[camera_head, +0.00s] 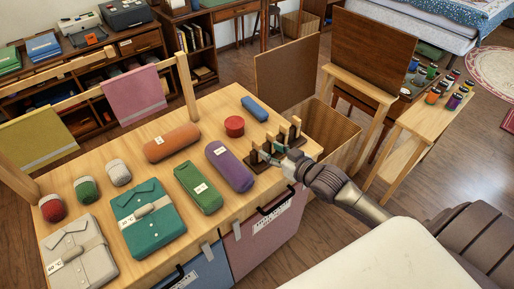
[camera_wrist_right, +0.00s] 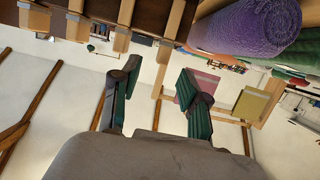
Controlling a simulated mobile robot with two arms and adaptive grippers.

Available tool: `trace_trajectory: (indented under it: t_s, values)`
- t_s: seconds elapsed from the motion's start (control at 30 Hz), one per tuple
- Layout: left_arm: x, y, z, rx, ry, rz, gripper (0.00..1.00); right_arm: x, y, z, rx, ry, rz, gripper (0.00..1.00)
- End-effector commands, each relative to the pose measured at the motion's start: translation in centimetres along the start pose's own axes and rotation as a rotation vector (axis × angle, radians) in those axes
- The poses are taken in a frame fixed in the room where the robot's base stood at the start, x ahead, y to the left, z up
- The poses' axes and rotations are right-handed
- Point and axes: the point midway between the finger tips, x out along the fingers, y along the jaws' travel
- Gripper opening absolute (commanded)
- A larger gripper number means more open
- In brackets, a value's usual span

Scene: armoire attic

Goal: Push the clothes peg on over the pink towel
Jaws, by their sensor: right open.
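The pink towel (camera_head: 135,95) hangs over the upper rail of a wooden rack at the back left of the table. It also shows small in the right wrist view (camera_wrist_right: 208,82). Several wooden clothes pegs (camera_head: 295,130) stand upright in a dark holder at the table's right end; their wooden ends with grey parts show at the top of the right wrist view (camera_wrist_right: 123,38). My right gripper (camera_head: 268,157) is beside this holder. Its two fingers (camera_wrist_right: 158,78) are apart, with nothing seen between them. My left gripper is not in view.
An olive towel (camera_head: 38,140) hangs left of the pink one.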

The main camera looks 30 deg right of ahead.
Motion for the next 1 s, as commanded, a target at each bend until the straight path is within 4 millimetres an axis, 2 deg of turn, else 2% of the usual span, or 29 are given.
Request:
trace_trajectory:
  t_s: [0.1, 0.27, 0.47, 0.6, 0.87, 1.0]
  values:
    - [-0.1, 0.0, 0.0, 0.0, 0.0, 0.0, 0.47, 1.6, 0.0, -0.1, 0.001, 0.001, 0.001, 0.45]
    - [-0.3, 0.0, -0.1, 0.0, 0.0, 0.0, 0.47, 2.5, -0.1, 0.0, 0.0, -0.001, 0.0, 0.45]
    - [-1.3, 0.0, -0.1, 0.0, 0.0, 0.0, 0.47, 5.4, -0.4, -0.3, 0.0, 0.0, 0.001, 0.45]
    - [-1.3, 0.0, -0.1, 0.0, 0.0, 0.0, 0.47, 7.0, -0.4, 0.0, 0.0, -0.001, 0.0, 0.45]
    - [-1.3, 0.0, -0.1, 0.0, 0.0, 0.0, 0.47, 7.4, -0.4, 0.1, 0.0, -0.001, 0.0, 0.45]
    - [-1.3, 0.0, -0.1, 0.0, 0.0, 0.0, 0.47, 7.4, -0.3, 0.1, -0.001, -0.001, 0.0, 0.25]
